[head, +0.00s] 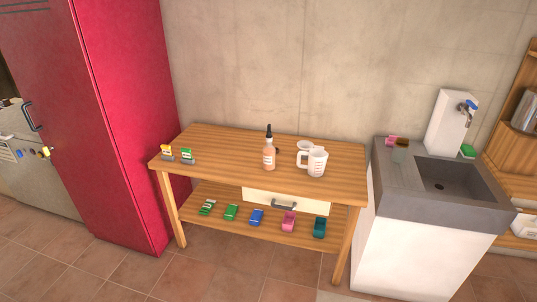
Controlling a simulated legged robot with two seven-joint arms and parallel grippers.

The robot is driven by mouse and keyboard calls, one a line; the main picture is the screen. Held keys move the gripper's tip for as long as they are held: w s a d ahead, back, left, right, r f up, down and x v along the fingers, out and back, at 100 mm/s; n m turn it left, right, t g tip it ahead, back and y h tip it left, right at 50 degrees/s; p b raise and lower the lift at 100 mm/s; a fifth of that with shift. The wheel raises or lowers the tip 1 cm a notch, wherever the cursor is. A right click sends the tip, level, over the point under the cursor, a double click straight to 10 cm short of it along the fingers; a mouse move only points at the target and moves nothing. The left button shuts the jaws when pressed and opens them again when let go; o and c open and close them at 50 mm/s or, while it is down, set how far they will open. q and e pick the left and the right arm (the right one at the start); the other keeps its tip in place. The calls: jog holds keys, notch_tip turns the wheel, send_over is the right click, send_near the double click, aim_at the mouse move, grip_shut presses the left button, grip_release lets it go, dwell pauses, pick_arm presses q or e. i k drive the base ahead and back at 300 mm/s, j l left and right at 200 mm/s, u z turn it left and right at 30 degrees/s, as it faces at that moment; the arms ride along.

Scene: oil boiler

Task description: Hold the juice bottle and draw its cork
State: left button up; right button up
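The juice bottle (269,156) stands upright in the middle of the wooden table. It is clear with orange-pink contents and a pale label. A dark cork or stopper (268,132) sits in the top of its neck. Neither of my grippers shows in the head view, and nothing is touching the bottle.
Two white measuring cups (317,163) stand just right of the bottle on the wooden table (225,143). Small yellow and green items (187,156) sit at its left end. A red cabinet (125,110) stands left, a sink (445,180) right. Tiled floor in front is clear.

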aim_at(268, 135)
jog(key=i+j+z, duration=0.3)
jog(key=i+j, duration=0.25)
jog(key=i+j+z, duration=0.3)
jog(key=i+j, duration=0.4)
